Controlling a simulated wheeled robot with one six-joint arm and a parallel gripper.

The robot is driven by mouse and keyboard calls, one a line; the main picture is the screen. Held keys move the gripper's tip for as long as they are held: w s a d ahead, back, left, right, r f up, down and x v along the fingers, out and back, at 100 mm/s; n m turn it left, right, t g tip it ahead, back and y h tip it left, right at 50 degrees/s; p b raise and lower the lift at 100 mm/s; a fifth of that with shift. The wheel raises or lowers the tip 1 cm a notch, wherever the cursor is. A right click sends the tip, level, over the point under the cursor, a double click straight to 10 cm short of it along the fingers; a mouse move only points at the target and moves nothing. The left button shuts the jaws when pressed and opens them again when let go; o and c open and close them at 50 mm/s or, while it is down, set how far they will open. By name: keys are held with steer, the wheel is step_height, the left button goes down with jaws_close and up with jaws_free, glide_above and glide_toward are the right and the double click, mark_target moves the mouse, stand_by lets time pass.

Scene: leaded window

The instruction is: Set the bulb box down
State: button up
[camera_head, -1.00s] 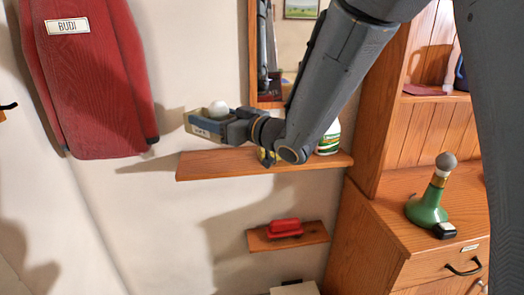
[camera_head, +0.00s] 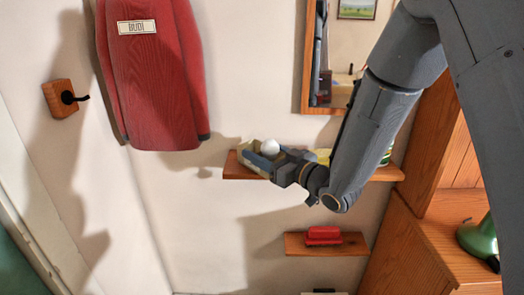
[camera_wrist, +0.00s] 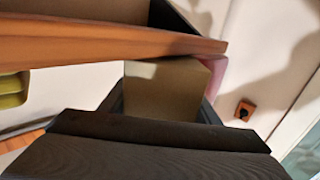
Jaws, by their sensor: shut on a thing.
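The bulb box (camera_head: 249,152) is a small pale box with a white bulb (camera_head: 269,147) at its top. My gripper (camera_head: 264,163) is shut on it at the left end of the wooden wall shelf (camera_head: 232,166). In the wrist view the box (camera_wrist: 165,88) shows as a plain tan block between my dark fingers (camera_wrist: 165,110). The shelf's edge (camera_wrist: 90,42) runs close across the box there. I cannot tell whether the box touches the shelf. My gripper hides part of the box in the head view.
A yellow item (camera_head: 323,155) and a green-and-white container (camera_head: 386,158) stand further right on the shelf, partly behind my arm. A mirror (camera_head: 335,60) hangs above. A red coat (camera_head: 155,85) hangs left. A lower shelf (camera_head: 350,245) holds a red object (camera_head: 323,235).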

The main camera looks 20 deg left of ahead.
steer(key=shift+f, duration=0.1)
steer(key=o, duration=1)
steer(key=shift+o, duration=0.2)
steer(key=shift+r, duration=0.2)
steer(key=b+v, duration=0.2)
steer(key=v, duration=1)
steer(key=shift+b, duration=0.3)
steer(key=shift+f, duration=0.15)
